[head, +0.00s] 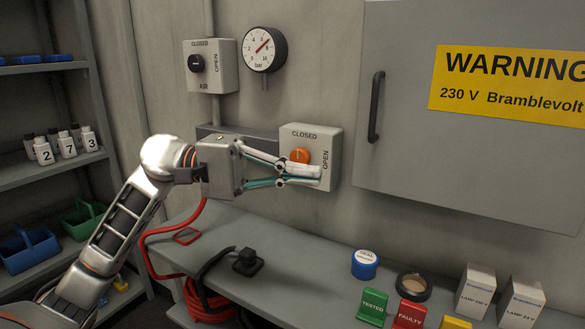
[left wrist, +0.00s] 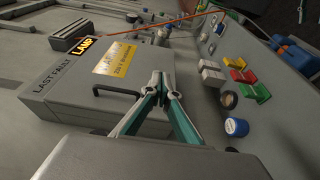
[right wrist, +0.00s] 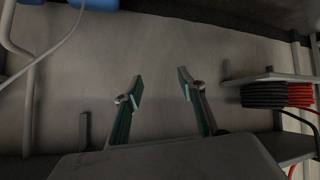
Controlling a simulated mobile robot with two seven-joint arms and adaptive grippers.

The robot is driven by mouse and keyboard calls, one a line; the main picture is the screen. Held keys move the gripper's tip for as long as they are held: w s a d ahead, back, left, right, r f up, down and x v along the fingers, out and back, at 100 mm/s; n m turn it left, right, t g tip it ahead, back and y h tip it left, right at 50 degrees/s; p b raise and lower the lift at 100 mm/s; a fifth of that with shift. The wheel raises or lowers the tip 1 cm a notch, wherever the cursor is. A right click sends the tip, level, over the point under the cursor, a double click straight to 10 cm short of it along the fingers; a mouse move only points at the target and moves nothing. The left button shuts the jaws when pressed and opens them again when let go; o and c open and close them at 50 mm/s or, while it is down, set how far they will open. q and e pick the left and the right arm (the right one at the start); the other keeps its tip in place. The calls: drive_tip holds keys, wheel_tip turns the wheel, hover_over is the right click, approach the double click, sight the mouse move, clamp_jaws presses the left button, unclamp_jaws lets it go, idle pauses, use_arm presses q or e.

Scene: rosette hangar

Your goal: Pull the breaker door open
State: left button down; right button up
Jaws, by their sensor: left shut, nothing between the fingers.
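The breaker door (head: 405,150) is the large grey cabinet front at the right of the head view, and it looks closed. It carries a yellow warning sign (head: 510,85) and a dark upright bar handle (head: 376,106) near its left edge. The handle also shows in the left wrist view (left wrist: 110,92). My left gripper (head: 318,178) is shut and empty, left of and below the handle, in front of the lower switch box and apart from the handle.
The lower switch box (head: 330,140) with an orange knob is partly behind my left gripper. An upper switch box (head: 222,68) and a gauge (head: 264,49) hang above. The bench below holds a blue tin (head: 364,265), coloured signs and lamp boxes. Shelves stand at left.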

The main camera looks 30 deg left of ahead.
use_arm(q)
drive_tip(key=s+d+p, duration=0.2)
drive_tip(key=d, duration=0.5)
drive_tip(key=shift+d, duration=0.2)
idle(0.6)
idle(0.9)
